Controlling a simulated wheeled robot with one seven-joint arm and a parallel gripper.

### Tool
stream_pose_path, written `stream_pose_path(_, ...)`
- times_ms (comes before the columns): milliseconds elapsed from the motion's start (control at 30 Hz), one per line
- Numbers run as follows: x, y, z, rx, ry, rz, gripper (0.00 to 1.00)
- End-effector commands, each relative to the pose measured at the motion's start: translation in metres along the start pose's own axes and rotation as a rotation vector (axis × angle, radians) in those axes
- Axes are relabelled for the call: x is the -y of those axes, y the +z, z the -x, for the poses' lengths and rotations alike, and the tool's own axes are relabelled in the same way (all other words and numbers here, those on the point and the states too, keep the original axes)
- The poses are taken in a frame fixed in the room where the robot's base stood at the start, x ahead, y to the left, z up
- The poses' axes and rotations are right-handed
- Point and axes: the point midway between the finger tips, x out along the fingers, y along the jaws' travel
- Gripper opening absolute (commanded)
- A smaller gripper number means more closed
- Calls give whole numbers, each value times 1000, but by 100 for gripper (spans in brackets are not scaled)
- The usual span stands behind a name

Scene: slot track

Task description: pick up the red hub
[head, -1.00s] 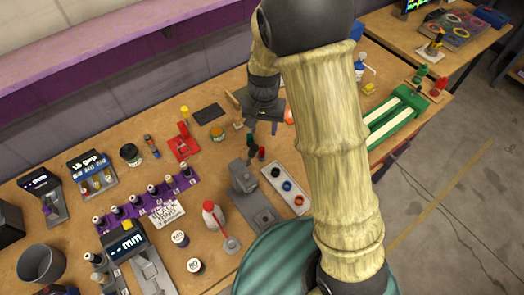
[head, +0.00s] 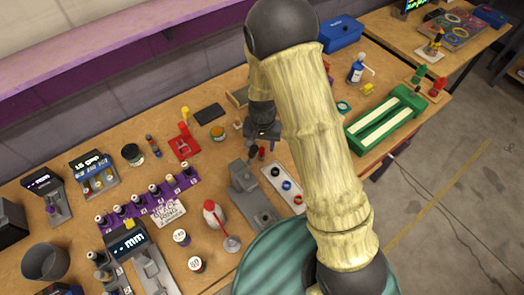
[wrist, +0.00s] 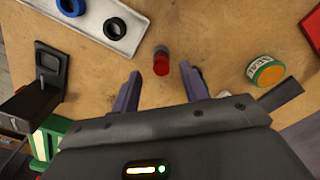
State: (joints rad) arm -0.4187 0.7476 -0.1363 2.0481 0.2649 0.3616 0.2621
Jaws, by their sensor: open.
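The red hub (wrist: 161,63) is a small red cylinder with a greyish end, on the wooden bench. In the wrist view it shows just beyond and between the tips of my gripper (wrist: 161,80). The jaws are apart with nothing held between them. I cannot tell how high the tips are above the bench. In the head view the hub (head: 261,153) is a small red spot just below my gripper (head: 259,143), which partly hides that area.
A pale tray (head: 272,174) with blue, red and black rings lies close by. A grey machine (head: 243,178) stands to its left. A round green-and-orange tin (wrist: 266,71) and a red stand (head: 184,142) are also near. A green track (head: 385,122) lies to the right.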

Motion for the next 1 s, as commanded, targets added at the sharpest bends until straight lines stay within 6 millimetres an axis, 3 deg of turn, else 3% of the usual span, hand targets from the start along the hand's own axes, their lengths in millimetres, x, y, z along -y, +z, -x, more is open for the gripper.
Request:
stream_pose_path(300, 2, 2, -35, 1, 1, 0, 45)
stream_pose_path(867, 2, 1, -37, -1, 1, 0, 45)
stream_pose_path(1000, 2, 1, -37, -1, 1, 0, 17)
